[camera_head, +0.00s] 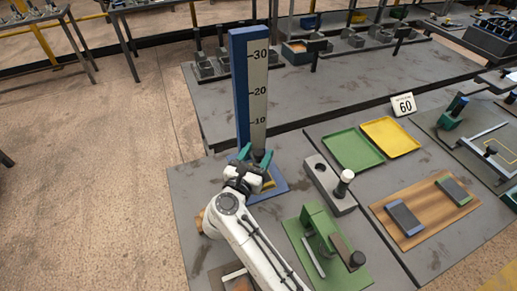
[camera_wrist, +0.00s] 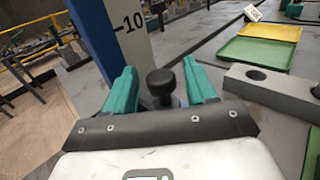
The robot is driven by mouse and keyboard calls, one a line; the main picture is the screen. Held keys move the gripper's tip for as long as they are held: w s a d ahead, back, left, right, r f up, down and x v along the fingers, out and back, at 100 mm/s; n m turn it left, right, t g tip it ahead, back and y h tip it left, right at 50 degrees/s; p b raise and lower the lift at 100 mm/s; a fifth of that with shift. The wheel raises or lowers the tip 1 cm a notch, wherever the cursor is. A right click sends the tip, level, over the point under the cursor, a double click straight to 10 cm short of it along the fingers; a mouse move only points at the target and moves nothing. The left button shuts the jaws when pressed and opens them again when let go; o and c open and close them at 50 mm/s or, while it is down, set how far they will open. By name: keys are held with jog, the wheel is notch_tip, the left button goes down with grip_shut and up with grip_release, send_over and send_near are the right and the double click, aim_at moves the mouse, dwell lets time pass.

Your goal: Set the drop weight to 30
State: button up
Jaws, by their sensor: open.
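The drop weight's upright (camera_head: 241,90) is a tall blue post with a pale scale marked 10, 20 and 30. It stands on a blue base (camera_head: 275,190) at the left end of the near table. In the wrist view the scale (camera_wrist: 132,32) shows its 10 mark. A black knob (camera_wrist: 161,82) sits low in front of the scale, below the 10 mark. My gripper (camera_head: 256,157) is open, its teal fingers on either side of the knob; it also shows in the wrist view (camera_wrist: 163,85). I cannot tell whether the fingers touch the knob.
A grey block with a white-topped pin (camera_head: 345,180) and a green fixture (camera_head: 325,245) stand to the right of my arm. Green (camera_head: 352,149) and yellow (camera_head: 390,138) trays lie behind. A card reads 60 (camera_head: 404,104). Open floor lies left of the table.

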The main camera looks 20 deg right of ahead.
jog(key=shift+w+d, duration=0.4)
jog(key=shift+d, duration=0.05)
grip_shut()
dwell(0.3)
